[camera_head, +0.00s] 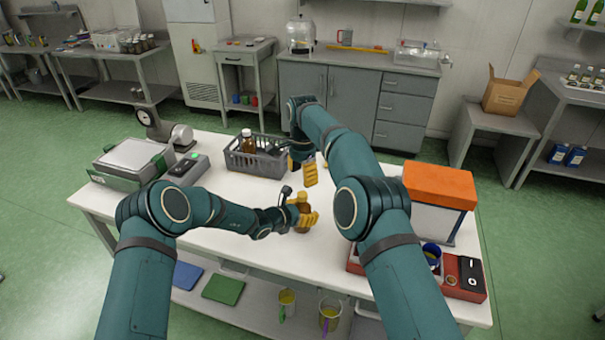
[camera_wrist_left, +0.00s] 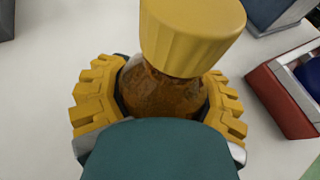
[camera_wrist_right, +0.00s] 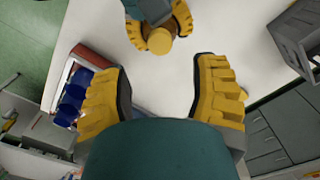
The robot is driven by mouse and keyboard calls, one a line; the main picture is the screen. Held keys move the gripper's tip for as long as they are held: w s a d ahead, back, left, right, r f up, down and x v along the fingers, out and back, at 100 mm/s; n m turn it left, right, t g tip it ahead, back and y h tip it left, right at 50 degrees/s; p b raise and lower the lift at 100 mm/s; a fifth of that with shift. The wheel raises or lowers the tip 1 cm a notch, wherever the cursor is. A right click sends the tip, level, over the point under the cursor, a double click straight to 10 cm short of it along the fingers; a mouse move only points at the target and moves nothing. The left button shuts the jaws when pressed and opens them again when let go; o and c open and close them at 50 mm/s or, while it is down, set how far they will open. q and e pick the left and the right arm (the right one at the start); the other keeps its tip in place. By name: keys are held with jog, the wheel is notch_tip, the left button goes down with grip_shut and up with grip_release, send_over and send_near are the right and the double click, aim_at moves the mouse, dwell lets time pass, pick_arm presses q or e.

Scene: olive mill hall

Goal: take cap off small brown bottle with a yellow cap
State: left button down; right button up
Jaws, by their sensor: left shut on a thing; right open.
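The small brown bottle (camera_wrist_left: 165,92) with its yellow cap (camera_wrist_left: 192,32) on top is held in my left gripper (camera_head: 305,219). The left fingers are shut around the bottle's body, below the cap. In the right wrist view the yellow cap (camera_wrist_right: 160,40) shows from above, between the left fingers. My right gripper (camera_wrist_right: 160,90) is open and empty. In the head view the right gripper (camera_head: 309,174) is above the table, farther back than the bottle and apart from it. Whether the bottle touches the table is hard to tell.
A grey basket (camera_head: 258,158) with a brown bottle inside stands behind the grippers. An orange-topped box (camera_head: 438,187) and a red case (camera_head: 468,278) with a blue cup (camera_head: 432,252) stand at the right. A scale (camera_head: 132,158) stands left. The white table is clear around the held bottle.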

aim_at(302, 194)
jog(key=m, duration=0.5)
jog(key=shift+f, duration=4.05)
grip_shut()
jog(key=n, duration=1.3)
jog(key=shift+r, duration=0.1)
